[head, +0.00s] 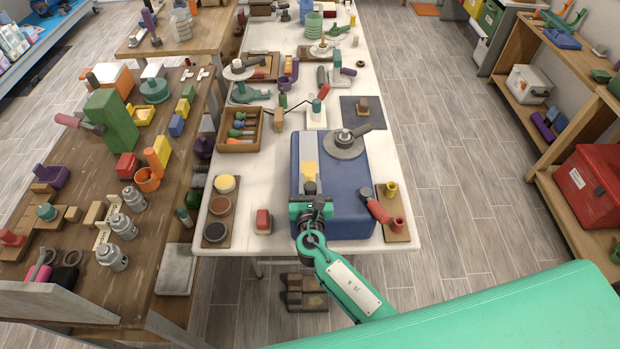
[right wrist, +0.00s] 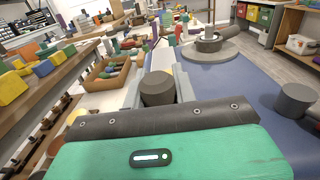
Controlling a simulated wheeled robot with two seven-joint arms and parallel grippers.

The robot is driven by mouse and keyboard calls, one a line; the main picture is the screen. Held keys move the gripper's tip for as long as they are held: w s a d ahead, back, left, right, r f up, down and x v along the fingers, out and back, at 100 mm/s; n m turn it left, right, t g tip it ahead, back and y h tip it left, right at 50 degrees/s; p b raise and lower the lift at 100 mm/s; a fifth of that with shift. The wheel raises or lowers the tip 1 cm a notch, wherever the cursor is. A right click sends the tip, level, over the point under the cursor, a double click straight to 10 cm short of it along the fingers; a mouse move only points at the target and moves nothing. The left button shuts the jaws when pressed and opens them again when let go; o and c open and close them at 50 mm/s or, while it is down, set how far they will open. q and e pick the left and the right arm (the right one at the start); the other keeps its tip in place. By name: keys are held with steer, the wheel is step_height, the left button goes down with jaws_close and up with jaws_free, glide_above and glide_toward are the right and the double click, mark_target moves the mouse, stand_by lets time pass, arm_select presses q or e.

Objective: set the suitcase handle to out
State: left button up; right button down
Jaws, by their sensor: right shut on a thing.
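A blue box (head: 343,215) lies on the white table, with a grey and yellow track (head: 309,160) along its top. I cannot tell for sure that it is the suitcase. My right gripper (head: 311,206) is over the near end of this track, its arm coming from the lower right. In the right wrist view its fingers are shut on a dark grey round knob (right wrist: 157,90), with the track running away behind it. The gripper hides the track's near end in the head view. My left gripper is not in view.
A grey dial with a lever (head: 345,144) stands on the box's far right part. A stand with a red handle (head: 376,208) is close on the right. A red block (head: 263,220) and a tray of round pads (head: 217,210) are on the left. The right floor is clear.

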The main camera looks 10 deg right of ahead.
steer(key=c, duration=1.1)
jaws_free()
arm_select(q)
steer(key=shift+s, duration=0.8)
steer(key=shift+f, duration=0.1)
arm_select(e)
steer(key=shift+s, duration=0.1)
steer(key=shift+s+a+f, duration=0.1)
steer(key=shift+s+f, duration=0.05)
steer(key=shift+s, duration=0.15)
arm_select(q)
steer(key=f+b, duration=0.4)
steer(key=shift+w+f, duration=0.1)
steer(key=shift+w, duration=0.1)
arm_select(e)
steer(key=s, duration=0.4)
steer(key=s+a, duration=0.1)
steer(key=s, duration=0.3)
steer(key=s+a, duration=0.1)
steer(key=s, duration=0.3)
steer(key=shift+s+a, duration=0.25)
steer(key=shift+s, duration=0.15)
